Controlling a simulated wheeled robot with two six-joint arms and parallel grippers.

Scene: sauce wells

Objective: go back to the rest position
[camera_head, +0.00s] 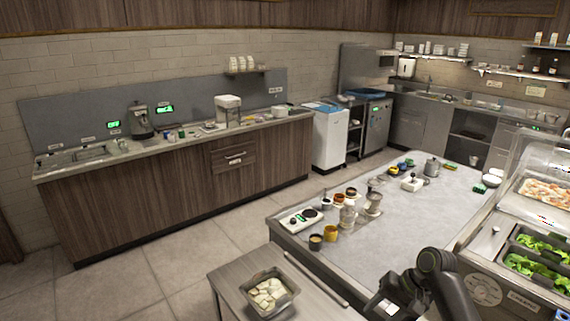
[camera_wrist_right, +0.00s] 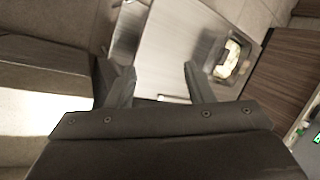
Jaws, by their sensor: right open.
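My right gripper (camera_head: 388,302) is at the bottom of the head view, low in front of the steel table's near edge. In the right wrist view its two fingers (camera_wrist_right: 160,75) stand apart with nothing between them. A steel pan of pale chunks (camera_head: 268,293) sits on the small side table, left of my right gripper; the pan also shows beyond the fingers in the right wrist view (camera_wrist_right: 240,62). My left gripper is not in view.
The steel table (camera_head: 340,250) holds jars, a small white scale (camera_head: 300,219) and a metal pot (camera_head: 431,167). A glass-covered salad counter (camera_head: 510,235) stands on the right. A wooden counter (camera_head: 130,210) runs along the left wall. The tiled floor between is clear.

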